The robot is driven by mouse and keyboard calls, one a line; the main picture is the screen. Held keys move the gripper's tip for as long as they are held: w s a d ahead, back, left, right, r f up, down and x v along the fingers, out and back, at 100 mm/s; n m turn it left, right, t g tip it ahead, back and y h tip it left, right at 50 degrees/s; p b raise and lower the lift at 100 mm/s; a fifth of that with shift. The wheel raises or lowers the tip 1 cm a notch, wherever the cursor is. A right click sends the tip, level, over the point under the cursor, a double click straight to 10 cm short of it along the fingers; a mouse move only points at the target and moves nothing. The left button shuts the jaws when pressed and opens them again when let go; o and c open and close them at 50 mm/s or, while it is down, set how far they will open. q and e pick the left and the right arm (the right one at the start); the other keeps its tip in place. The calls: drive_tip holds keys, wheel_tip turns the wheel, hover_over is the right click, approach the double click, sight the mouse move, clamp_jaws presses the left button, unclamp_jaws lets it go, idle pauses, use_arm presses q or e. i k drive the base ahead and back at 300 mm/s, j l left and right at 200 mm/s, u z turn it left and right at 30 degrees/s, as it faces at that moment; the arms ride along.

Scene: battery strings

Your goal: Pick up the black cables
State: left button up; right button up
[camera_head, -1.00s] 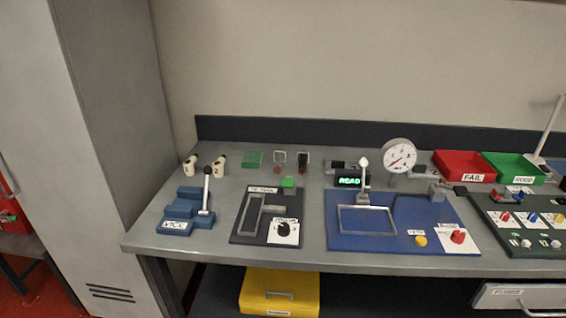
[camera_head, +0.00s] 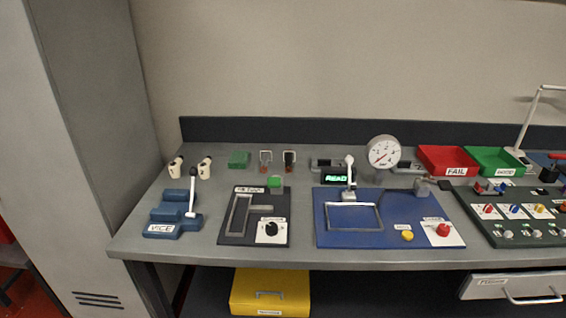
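I cannot make out any black cables in the head view. Neither of my grippers shows in it. The grey workbench (camera_head: 300,259) fills the middle and right of the view, with several devices on it. A dark item with a red part (camera_head: 558,156) is cut by the right edge, too small to identify.
A blue vice (camera_head: 175,216), a dark panel (camera_head: 228,236), a blue panel (camera_head: 335,231) with a round gauge (camera_head: 384,152), red (camera_head: 447,158) and green (camera_head: 492,157) trays and a dark switch panel (camera_head: 480,220) crowd the bench. A grey cabinet (camera_head: 75,150) stands left; a yellow box (camera_head: 270,291) sits below.

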sight(288, 162)
drive_tip(key=i+l, duration=0.15)
drive_tip(key=l, duration=0.2)
drive_tip(key=i+l+u, duration=0.1)
drive_tip(key=l, duration=0.25)
drive_tip(key=i+l, duration=0.25)
drive_tip(key=l, duration=0.15)
drive_tip(key=u, duration=0.05)
